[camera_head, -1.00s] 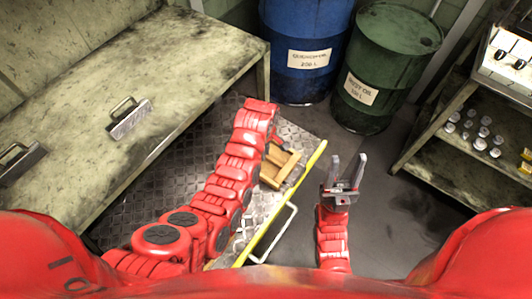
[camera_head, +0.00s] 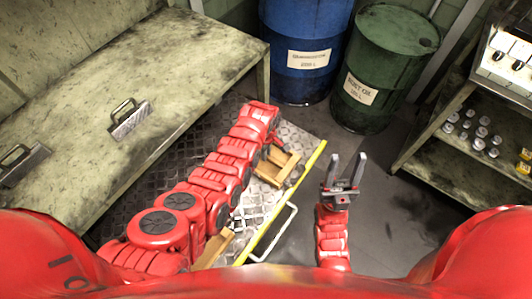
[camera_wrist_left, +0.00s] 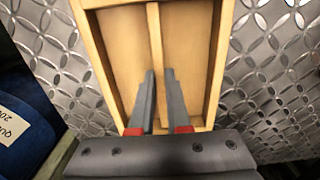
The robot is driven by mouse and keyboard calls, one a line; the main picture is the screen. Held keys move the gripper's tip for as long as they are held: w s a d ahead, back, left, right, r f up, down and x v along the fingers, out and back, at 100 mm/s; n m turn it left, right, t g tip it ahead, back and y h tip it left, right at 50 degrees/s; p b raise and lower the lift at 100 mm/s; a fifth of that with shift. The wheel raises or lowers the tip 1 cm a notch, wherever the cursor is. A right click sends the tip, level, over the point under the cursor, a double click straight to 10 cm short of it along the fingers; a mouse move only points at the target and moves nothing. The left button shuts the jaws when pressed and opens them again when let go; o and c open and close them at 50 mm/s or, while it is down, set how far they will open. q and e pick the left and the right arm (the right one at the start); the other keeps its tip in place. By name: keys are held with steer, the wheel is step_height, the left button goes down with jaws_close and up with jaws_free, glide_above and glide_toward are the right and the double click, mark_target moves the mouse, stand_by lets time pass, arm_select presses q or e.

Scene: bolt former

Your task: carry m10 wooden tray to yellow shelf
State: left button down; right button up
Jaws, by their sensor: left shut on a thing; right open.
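A wooden tray (camera_head: 272,172) with a lengthwise divider is at the far end of a metal-plated cart. In the left wrist view the tray (camera_wrist_left: 205,25) fills the middle. My left gripper (camera_wrist_left: 161,72) reaches into it with its fingers close together near the divider, shut on the tray. In the head view my left arm hides those fingers. I cannot tell whether the tray touches the cart top. My right gripper (camera_head: 346,170) is open and empty, right of the cart's yellow edge. I see no label telling which tray is m10, and no clearly yellow shelf.
The tread-plate cart (camera_head: 285,133) has a yellow edge and white handle (camera_head: 276,232). Another wooden piece (camera_head: 213,250) lies partly behind my left arm. Blue (camera_head: 302,30) and green (camera_head: 385,70) drums stand beyond. A workbench (camera_head: 70,100) is left, a rack (camera_head: 445,160) right.

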arm_select(q)
steer(key=shift+f, duration=0.1)
steer(key=c, duration=0.9)
jaws_free()
steer(key=shift+r, duration=0.25)
steer(key=shift+w+d+r, duration=0.1)
steer(key=shift+r, duration=0.35)
step_height(320, 180, up, 11)
steer(key=shift+f+b, duration=0.1)
steer(key=shift+b, duration=0.35)
